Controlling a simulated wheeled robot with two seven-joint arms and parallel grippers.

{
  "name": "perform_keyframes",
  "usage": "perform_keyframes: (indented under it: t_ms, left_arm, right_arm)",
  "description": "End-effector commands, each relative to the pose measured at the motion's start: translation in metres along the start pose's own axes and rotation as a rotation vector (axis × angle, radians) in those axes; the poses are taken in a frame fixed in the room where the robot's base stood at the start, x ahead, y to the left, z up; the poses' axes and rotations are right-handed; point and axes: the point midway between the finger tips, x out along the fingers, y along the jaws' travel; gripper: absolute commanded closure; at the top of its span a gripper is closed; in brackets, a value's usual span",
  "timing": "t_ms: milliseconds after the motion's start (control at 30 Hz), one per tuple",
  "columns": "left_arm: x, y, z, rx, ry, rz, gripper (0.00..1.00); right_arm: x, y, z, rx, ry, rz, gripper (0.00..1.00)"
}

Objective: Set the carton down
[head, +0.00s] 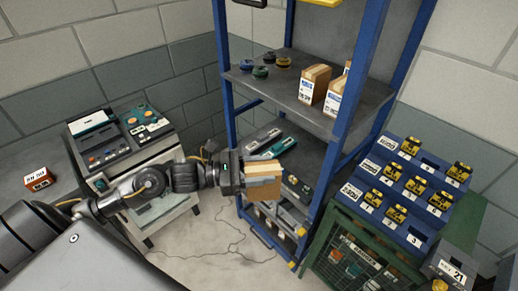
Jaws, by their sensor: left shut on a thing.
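My left gripper (242,178) reaches in from the left and is shut on a tan carton (264,168). The carton is held in the air in front of the blue shelf rack (228,100), at about the height of its middle shelf. The gripper hides part of the carton. Two similar white and tan cartons (313,84) stand upright on the rack's upper shelf (290,95), near its right side. My right gripper is not in view.
Several round pucks (261,72) sit at the left of the upper shelf. A cart with grey devices (147,122) stands at the left. A green cage (345,250) and a blue sloped rack with yellow items (403,190) stand at the right. A cable (225,254) lies on the floor.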

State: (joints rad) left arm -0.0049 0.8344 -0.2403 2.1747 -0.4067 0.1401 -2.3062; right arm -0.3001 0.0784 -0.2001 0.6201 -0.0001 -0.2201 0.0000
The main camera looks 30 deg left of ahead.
Motion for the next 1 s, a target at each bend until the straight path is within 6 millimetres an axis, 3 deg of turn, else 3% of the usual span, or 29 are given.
perform_keyframes:
  t_ms: [167,300,600,767,1000]
  left_arm:
    - [-0.006,0.002,-0.008,-0.008,0.0,0.017,0.98]
    - [-0.015,0.003,-0.054,-0.014,0.015,0.029,0.98]
    - [-0.018,0.002,-0.116,-0.015,0.02,0.031,0.98]
    - [-0.018,0.002,-0.128,-0.014,0.02,0.03,0.98]
    - [-0.018,0.002,-0.127,-0.014,0.02,0.03,0.98]
  right_arm:
    - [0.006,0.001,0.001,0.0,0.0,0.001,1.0]
    - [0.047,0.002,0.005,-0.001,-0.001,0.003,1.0]
    - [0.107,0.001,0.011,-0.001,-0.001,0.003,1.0]
    - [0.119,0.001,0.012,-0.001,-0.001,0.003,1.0]
    - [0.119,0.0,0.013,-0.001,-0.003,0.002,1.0]
